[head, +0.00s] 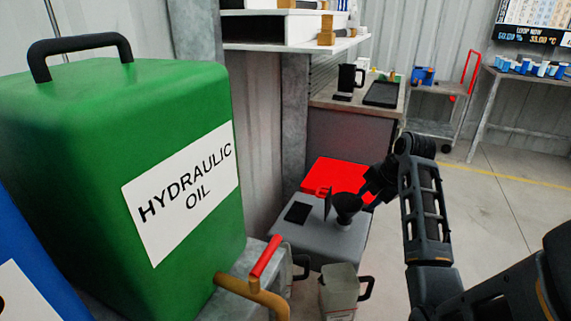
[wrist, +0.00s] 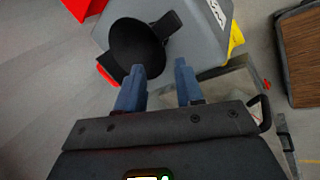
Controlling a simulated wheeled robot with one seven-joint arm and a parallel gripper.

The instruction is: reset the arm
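My gripper (wrist: 160,70) is open in the wrist view, its two blue fingers apart with nothing held between them. A black, round, funnel-like piece (wrist: 137,46) with a tab lies beyond the fingertips, on or over a grey box (wrist: 199,40). I cannot tell whether a finger touches it. In the head view my arm (head: 425,205) comes in from the right, bends at the top and reaches down toward the grey box (head: 315,236). The dark funnel-like piece (head: 347,207) shows there, and my fingers are hard to make out.
A green hydraulic oil can (head: 110,130) fills the left, with a red-handled tap (head: 262,262) below it. A pale jug (head: 340,288) stands before the grey box. A red box (head: 338,172) is behind it. A workbench (head: 360,111) and cart (head: 434,130) stand behind. Right-hand floor is clear.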

